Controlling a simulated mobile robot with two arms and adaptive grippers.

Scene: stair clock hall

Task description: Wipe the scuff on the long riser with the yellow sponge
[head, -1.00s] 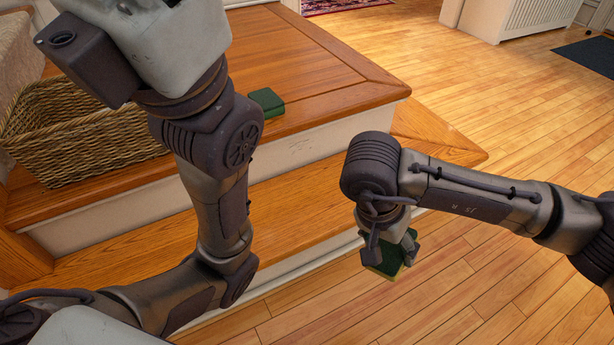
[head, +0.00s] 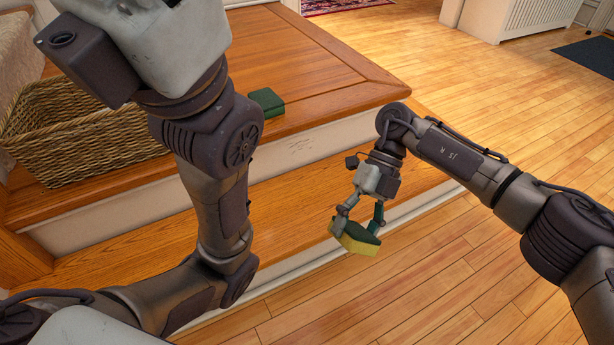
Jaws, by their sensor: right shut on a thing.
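The yellow sponge (head: 360,246) has a dark green top layer. My right gripper (head: 357,222) is shut on it and holds it tilted, over the front edge of the lower wooden step in the picture. A faint grey scuff (head: 300,146) shows on the white upper riser (head: 335,134), under the landing's edge. The sponge is apart from this mark, below and to the right of it in the picture. My left arm crosses in front of the riser's left part and hides some of it. My left gripper is out of view.
A wicker basket (head: 75,135) and a dark green block (head: 267,102) stand on the wooden landing (head: 320,75). The lower step (head: 290,195) runs below the riser. A white radiator cover (head: 515,18) stands at the back.

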